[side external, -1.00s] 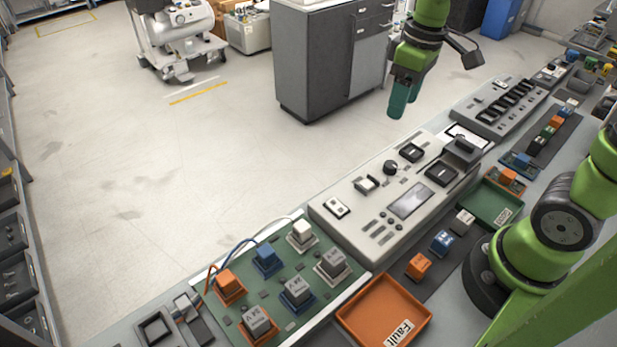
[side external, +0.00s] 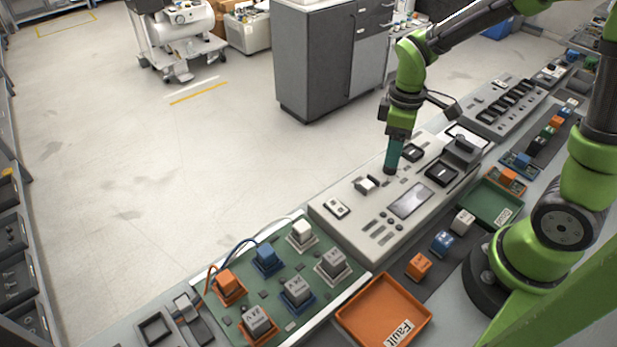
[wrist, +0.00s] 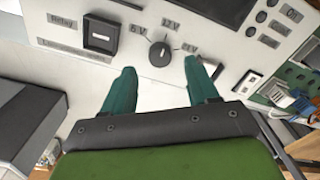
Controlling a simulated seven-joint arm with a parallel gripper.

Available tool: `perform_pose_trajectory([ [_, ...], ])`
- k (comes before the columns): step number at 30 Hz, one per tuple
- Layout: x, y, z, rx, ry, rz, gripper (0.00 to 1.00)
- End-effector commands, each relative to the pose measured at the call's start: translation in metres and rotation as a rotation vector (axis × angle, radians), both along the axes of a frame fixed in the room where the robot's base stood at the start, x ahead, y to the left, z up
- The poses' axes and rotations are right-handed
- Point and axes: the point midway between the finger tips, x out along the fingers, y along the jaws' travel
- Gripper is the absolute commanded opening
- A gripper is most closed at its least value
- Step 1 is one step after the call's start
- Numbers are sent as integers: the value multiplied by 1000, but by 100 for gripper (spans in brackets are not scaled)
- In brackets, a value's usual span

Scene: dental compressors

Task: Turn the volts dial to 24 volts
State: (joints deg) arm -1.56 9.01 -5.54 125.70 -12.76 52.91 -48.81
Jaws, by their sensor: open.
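The volts dial (wrist: 160,54) is a dark round knob on the pale control panel (wrist: 70,12). In the wrist view the labels 6 V, 12 V and 24 V are printed around it. Its pointer seems to face the 12 V label, but it is small. My gripper (wrist: 160,66) is open and empty, with one teal finger to each side of the dial in that view. In the side view my gripper (side external: 391,168) points down at the dial's place and hides most of it. I cannot tell whether the fingers touch the dial.
A black-framed switch (wrist: 100,35) and a grey display (wrist: 222,10) sit near the dial. In the side view, a green relay board (side external: 272,290), an orange Fault tray (side external: 345,318) and a green tray (side external: 480,208) lie nearby.

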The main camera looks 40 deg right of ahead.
Motion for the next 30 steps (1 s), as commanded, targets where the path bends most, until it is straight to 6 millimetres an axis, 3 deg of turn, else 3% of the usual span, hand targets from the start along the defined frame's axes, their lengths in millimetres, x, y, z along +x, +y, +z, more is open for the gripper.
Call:
perform_pose_trajectory([
  [3,-1,0,-20,1,5,-1,59],
  [7,0,0,-34,1,3,-1,59],
  [19,0,0,-40,0,-1,-2,59],
  [30,0,0,-40,0,-1,-1,3],
])
